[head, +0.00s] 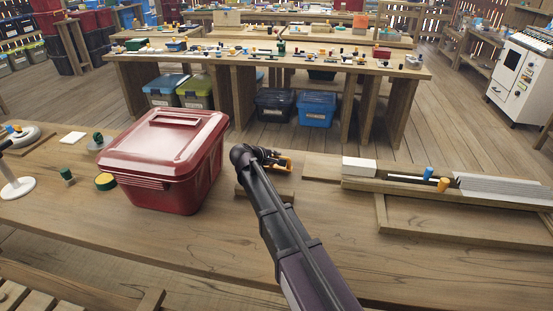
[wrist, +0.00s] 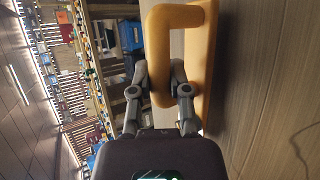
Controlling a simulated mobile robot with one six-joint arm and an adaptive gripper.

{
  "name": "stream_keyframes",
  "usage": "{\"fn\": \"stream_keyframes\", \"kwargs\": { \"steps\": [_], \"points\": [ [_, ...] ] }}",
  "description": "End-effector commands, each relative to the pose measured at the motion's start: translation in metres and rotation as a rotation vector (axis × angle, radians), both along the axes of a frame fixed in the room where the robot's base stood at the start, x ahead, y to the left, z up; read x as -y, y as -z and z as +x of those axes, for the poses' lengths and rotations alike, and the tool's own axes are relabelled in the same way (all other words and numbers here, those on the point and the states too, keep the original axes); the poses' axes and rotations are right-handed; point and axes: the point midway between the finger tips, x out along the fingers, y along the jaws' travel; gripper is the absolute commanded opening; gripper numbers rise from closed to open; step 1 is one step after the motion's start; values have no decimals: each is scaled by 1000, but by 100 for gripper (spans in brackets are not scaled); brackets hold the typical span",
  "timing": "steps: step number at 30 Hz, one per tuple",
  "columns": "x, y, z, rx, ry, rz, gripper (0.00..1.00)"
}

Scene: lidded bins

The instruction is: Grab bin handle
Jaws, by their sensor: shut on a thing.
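A red lidded bin (head: 165,160) stands upright on the wooden table, left of my arm, with its lid on. My gripper (head: 274,158) is to the right of the bin, apart from it, low over the table. A small orange handle (head: 287,164) shows at its fingertips. In the wrist view, my gripper (wrist: 160,78) is shut on the yellow-orange looped handle (wrist: 156,40), with a finger on each side of its bar. The handle joins a flat piece of the same colour. Its lower end is partly hidden by the fingers.
Boards and a white block (head: 359,165) lie to the right, with a blue cylinder (head: 428,174) and an orange one (head: 443,184). A round yellow thing (head: 105,181) is left of the bin.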

Motion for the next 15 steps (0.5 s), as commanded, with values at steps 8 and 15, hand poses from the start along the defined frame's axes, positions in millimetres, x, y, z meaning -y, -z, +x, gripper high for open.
{"fn": "stream_keyframes", "kwargs": {
  "steps": [8, 15],
  "points": [
    [0, -28, 0, 0, 0, 0, 0],
    [1, -54, 0, 0, 1, -1, 0]
  ]
}}
